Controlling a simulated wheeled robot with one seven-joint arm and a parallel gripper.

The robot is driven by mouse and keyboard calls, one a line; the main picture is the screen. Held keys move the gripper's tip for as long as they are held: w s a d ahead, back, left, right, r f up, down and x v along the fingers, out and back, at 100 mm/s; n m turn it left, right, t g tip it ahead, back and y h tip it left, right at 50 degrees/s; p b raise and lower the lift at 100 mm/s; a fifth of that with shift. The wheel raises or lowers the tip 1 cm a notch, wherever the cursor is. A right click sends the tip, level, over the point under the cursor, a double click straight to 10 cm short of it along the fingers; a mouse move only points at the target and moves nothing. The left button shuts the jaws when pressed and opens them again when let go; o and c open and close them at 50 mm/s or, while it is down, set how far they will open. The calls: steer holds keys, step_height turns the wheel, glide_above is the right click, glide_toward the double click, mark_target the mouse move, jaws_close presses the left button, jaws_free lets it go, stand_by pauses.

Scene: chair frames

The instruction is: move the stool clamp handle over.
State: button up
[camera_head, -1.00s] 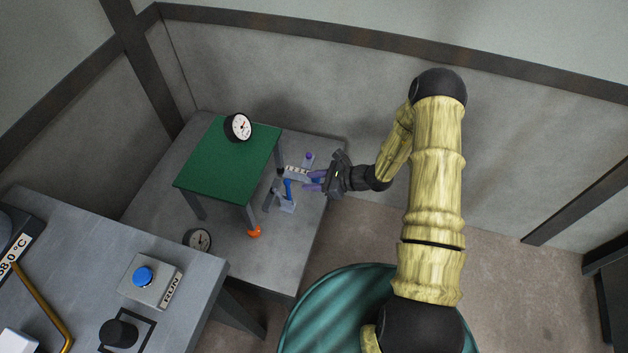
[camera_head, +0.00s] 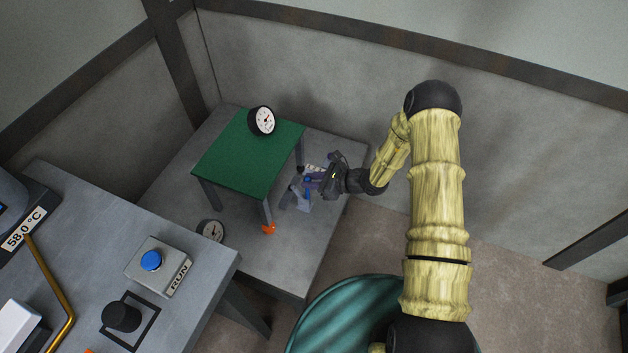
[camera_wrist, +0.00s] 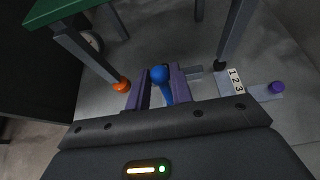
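The stool has a green top (camera_head: 248,152) and grey legs, one with an orange foot (camera_head: 268,229). The orange foot also shows in the wrist view (camera_wrist: 122,85). The stool clamp sits on the grey platform by the stool's right side. Its blue handle with a ball end (camera_wrist: 160,75) stands between my gripper's purple fingers in the wrist view. My gripper (camera_head: 311,181) is open around the handle, with gaps visible beside it; contact is not clear. In the head view the fingers partly hide the handle (camera_head: 308,181).
A plate marked 1 2 3 (camera_wrist: 236,80) and a purple knob (camera_wrist: 278,87) lie right of the fingers. Gauges sit on the stool top (camera_head: 262,120) and platform (camera_head: 210,231). A bench with a blue RUN button (camera_head: 151,260) stands at left. A wall is behind.

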steer(key=shift+d, duration=0.1)
steer(key=d, duration=0.1)
steer(key=s+d, duration=0.1)
steer(key=d, duration=0.1)
steer(key=shift+f, duration=0.2)
stand_by(0.4)
steer(key=shift+s+d+f+b, duration=0.3)
steer(key=shift+d+f, duration=0.1)
steer(key=shift+d, duration=0.3)
steer(key=shift+s+d+f+b, duration=0.25)
steer(key=shift+d+f, duration=0.1)
steer(key=shift+d, duration=0.35)
steer(key=shift+s+d+f+b, duration=0.25)
steer(key=shift+d+f+b, duration=0.1)
steer(key=shift+d+f, duration=0.25)
steer(key=shift+s+d+f+b, duration=0.2)
steer(key=shift+d+f+b, duration=0.15)
steer(key=shift+d+f, duration=0.2)
steer(key=shift+f, duration=0.1)
